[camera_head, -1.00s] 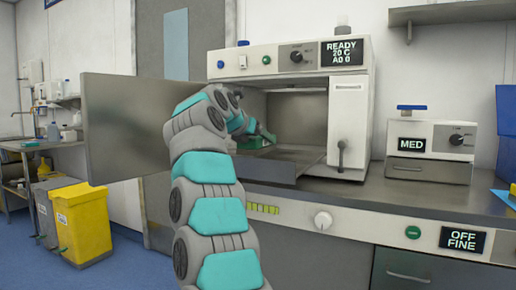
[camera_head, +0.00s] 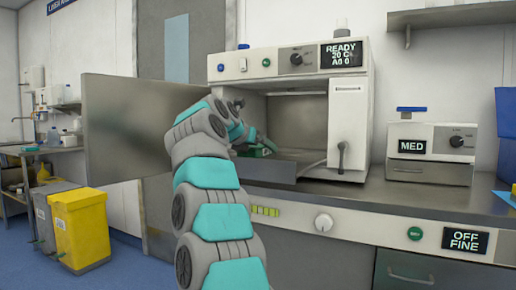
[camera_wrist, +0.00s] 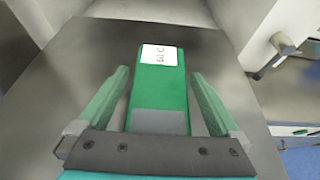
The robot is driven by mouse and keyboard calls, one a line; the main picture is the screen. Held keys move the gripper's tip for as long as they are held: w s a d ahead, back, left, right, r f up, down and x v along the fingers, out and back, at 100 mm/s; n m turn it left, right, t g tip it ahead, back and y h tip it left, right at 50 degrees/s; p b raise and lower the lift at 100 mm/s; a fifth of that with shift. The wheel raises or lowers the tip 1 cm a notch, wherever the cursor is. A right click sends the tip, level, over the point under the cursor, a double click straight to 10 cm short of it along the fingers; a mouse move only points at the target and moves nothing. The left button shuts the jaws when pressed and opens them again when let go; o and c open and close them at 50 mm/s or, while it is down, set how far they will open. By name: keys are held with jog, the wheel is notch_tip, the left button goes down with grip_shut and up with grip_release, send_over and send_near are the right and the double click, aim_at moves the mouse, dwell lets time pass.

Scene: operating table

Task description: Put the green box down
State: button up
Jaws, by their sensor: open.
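The green box (camera_wrist: 160,85) with a white label on top lies on a flat grey metal surface (camera_wrist: 82,75) in the wrist view. My gripper (camera_wrist: 160,85) is open, with one green finger on each side of the box and a visible gap to each. In the head view the green box (camera_head: 258,150) shows small at the opening of the white machine (camera_head: 290,65), partly hidden by my arm. The machine's chamber is open and its display reads READY.
The machine's grey door (camera_head: 120,130) stands open at the left. A smaller device marked MED (camera_head: 430,150) stands on the counter (camera_head: 410,197) to the right. Yellow and grey bins (camera_head: 80,228) stand on the floor at the left.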

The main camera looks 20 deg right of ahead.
jog(key=shift+r, duration=0.2)
jog(key=v, duration=1.2)
jog(key=shift+b, duration=0.3)
jog(key=shift+f, duration=0.1)
